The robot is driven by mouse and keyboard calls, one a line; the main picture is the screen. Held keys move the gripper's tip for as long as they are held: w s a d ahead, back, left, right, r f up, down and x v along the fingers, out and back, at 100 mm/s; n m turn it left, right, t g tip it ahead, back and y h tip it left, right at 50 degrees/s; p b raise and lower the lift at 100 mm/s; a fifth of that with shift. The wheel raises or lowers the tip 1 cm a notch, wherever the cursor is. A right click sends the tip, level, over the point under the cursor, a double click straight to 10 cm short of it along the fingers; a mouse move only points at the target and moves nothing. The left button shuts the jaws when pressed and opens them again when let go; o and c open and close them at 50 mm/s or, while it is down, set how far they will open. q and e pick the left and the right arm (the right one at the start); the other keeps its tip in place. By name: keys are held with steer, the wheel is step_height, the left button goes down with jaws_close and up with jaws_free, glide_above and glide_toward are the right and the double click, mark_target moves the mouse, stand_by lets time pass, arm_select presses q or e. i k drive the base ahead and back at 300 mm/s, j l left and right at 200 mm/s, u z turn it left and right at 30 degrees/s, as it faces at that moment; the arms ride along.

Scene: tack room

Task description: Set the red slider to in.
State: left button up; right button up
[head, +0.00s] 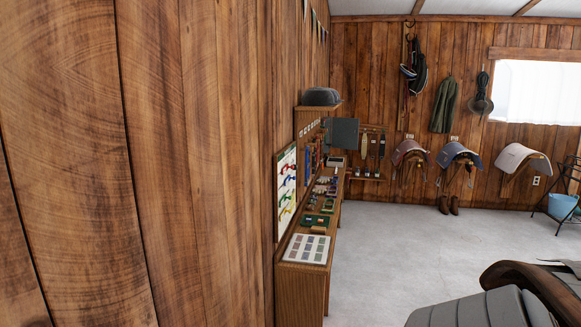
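I cannot make out a red slider in the head view. A narrow wooden bench (303,284) stands along the left wall, seen from its end. Many small items lie on its top, too small to tell apart, and a slider among them cannot be told. Neither of my grippers is in view.
A board with coloured shapes (286,190) stands at the bench's near end, beside a white sheet with squares (307,249). The plank wall (140,160) is close on the left. Grey floor (390,255) is open right of the bench. A brown and grey object (520,290) fills the lower right.

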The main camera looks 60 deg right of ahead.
mark_target(285, 168)
steer(key=i+l, duration=0.1)
steer(key=l, duration=0.45)
steer(key=i+l, duration=0.15)
steer(key=l, duration=0.35)
steer(key=i+l, duration=0.1)
steer(key=l, duration=0.45)
steer(key=i+l, duration=0.15)
steer(key=l, duration=0.4)
steer(key=i+l, duration=0.1)
steer(key=l, duration=0.4)
steer(key=i+l, duration=0.15)
steer(key=l, duration=0.4)
steer(key=i+l, duration=0.1)
steer(key=l, duration=0.45)
steer(key=i+l, duration=0.15)
steer(key=l, duration=0.4)
